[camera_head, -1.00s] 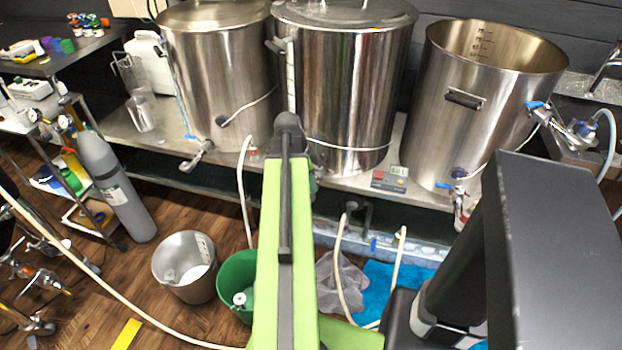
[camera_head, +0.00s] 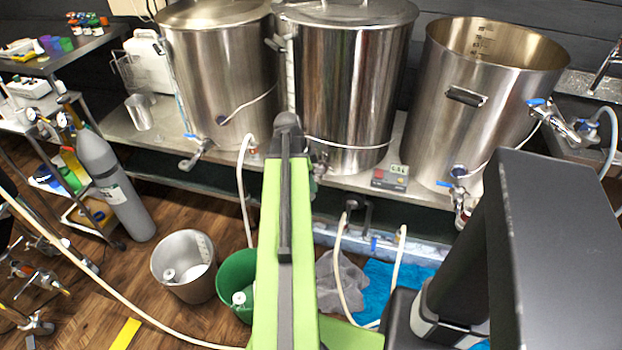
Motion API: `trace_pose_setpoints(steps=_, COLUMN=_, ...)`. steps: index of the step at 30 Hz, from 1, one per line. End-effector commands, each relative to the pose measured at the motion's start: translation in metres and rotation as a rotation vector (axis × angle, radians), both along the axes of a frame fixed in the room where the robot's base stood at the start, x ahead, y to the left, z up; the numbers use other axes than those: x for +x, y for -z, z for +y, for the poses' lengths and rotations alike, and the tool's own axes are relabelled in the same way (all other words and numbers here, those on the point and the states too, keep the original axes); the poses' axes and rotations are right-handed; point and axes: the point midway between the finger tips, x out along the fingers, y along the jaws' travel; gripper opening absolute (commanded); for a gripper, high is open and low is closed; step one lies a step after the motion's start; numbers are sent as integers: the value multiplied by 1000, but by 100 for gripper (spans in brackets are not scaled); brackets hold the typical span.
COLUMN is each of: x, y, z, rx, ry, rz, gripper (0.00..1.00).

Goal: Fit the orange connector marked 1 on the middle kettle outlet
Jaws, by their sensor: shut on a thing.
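The middle kettle (camera_head: 350,90) is a tall, lidded steel vessel on the steel bench. Its outlet (camera_head: 320,163) shows low on its front, just right of my arm, and is partly hidden by the arm. My green arm rises through the middle of the view, ending in a dark joint in front of the kettle. My gripper is not visible; the arm blocks the view there. I cannot make out the orange connector or its mark, and cannot tell what, if anything, is on the outlet.
The left kettle (camera_head: 215,85) and open right kettle (camera_head: 470,110) flank the middle one, with taps sticking out in front. A small meter (camera_head: 391,177) sits on the bench. A steel bucket (camera_head: 184,265), a green bucket (camera_head: 236,272), hoses and a gas cylinder (camera_head: 115,185) occupy the floor.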

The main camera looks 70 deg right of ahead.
Motion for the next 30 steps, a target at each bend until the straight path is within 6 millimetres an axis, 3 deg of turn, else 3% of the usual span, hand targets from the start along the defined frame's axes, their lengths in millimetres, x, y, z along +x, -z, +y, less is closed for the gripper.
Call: trace_pose_setpoints(steps=30, x=1, y=21, z=0, rx=0, ry=-1, rz=0, gripper=0)
